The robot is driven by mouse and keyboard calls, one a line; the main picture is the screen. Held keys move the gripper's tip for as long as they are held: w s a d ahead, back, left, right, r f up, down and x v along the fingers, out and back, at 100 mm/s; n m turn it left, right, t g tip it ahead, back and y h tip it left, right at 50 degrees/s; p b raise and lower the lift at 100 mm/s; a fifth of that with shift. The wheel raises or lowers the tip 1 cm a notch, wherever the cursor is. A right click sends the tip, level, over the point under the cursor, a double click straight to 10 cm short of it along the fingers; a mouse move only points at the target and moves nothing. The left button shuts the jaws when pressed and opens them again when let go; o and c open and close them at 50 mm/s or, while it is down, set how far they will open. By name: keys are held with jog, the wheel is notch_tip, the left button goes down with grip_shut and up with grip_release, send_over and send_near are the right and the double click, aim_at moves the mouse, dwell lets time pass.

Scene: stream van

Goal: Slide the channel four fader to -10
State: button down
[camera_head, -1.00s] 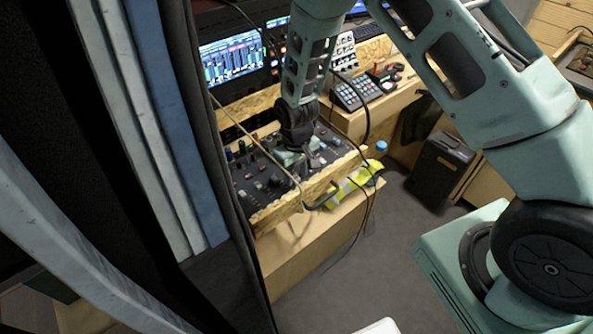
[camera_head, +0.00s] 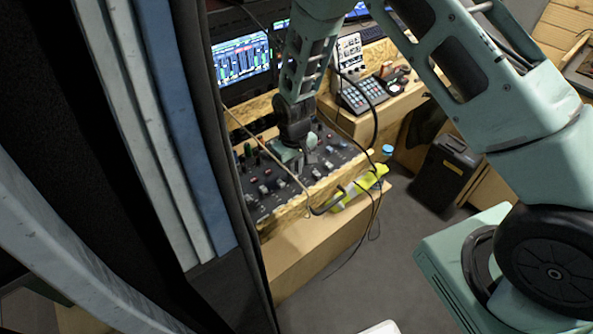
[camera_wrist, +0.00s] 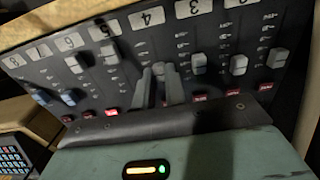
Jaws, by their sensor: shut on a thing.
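The dark mixer panel (camera_head: 325,165) lies in a wooden frame below my arm. In the wrist view it is seen upside down, with numbered white labels along its top edge. The label 4 (camera_wrist: 146,17) sits above the column where my gripper (camera_wrist: 159,72) is. My gripper is shut on the grey cap of the channel four fader (camera_wrist: 158,70), which is mostly hidden between the two fingers. In the head view my gripper (camera_head: 288,153) is over the panel, and its fingertips are too small to make out. The scale beside this fader is too blurred to read.
Other grey fader caps stand on both sides, close to my fingers: one to the right (camera_wrist: 199,63) and one to the left (camera_wrist: 110,55). Red buttons (camera_wrist: 200,97) line the near edge. A cable (camera_head: 268,150) crosses in front of the mixer.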

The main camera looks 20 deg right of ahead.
jog(key=c, duration=1.4)
grip_release()
jog(key=shift+c, duration=0.2)
jog(key=shift+r, duration=0.1)
notch_tip(320, 180, up, 17)
jog(key=b, duration=0.2)
jog(key=shift+r, duration=0.15)
jog(key=s+a+r+n+y, duration=0.1)
jog(key=s+a+r, duration=0.2)
jog(key=s, duration=0.5)
jog(key=s+a+r+n, duration=0.1)
jog(key=s+a+r, duration=0.25)
jog(key=s, duration=0.35)
jog(key=s+n, duration=0.2)
jog(key=s, duration=1.1)
jog(key=shift+s+d+r, duration=0.2)
jog(key=shift+s+d, duration=0.1)
jog(key=shift+d, duration=0.15)
